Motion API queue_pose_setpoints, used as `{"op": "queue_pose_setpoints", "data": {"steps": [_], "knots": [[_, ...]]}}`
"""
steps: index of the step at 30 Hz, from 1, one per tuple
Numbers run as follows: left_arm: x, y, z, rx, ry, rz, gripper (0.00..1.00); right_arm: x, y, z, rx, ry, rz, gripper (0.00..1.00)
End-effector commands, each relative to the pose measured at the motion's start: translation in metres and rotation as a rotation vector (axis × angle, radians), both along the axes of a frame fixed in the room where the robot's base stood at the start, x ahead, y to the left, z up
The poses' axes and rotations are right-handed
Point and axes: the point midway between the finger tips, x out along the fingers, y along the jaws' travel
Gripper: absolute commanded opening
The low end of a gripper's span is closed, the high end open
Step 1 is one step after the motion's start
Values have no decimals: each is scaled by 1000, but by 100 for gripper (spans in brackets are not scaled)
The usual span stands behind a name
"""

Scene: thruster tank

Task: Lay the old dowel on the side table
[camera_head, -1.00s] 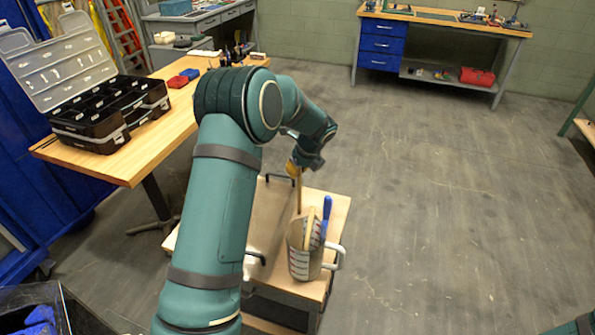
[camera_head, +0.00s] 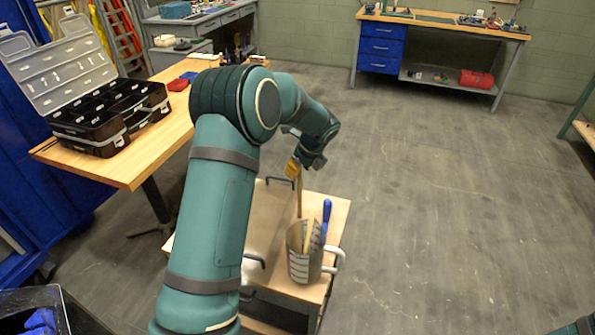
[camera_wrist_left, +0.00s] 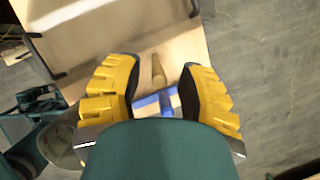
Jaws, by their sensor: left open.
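The old dowel (camera_head: 299,195) is a thin wooden rod. It stands up out of a jug-like container (camera_head: 301,265) with dark markings and a white handle, on a small wooden-topped cart (camera_head: 338,222). My left gripper (camera_head: 294,170) is at the dowel's upper end, pointing down. In the left wrist view its yellow fingers (camera_wrist_left: 157,88) are apart, with a wooden rod end (camera_wrist_left: 158,72) showing in the gap between them. Contact cannot be told. A wooden table (camera_head: 150,160) stands on the left. My right gripper is out of view.
A blue-handled item (camera_head: 326,215) and another pale wooden piece share the container. An open dark toolbox case (camera_head: 105,115) and a red box (camera_head: 178,84) sit on the left table. A workbench with blue drawers (camera_head: 381,45) stands at the back. The floor to the right is clear.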

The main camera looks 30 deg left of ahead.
Motion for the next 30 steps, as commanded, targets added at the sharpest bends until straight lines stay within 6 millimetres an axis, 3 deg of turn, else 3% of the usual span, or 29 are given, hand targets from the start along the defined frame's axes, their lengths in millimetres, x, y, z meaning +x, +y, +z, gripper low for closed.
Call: {"op": "queue_pose_setpoints", "data": {"steps": [6, 12, 18, 30], "knots": [[-4, -18, 47, -1, -3, 0, 38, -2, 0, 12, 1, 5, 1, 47], [-7, -31, 76, 0, -2, -1, 38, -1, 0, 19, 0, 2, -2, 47], [-8, -36, 90, 0, 0, 0, 38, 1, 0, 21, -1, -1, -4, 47], [-9, -37, 91, 0, 1, 0, 38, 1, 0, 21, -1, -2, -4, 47]]}}
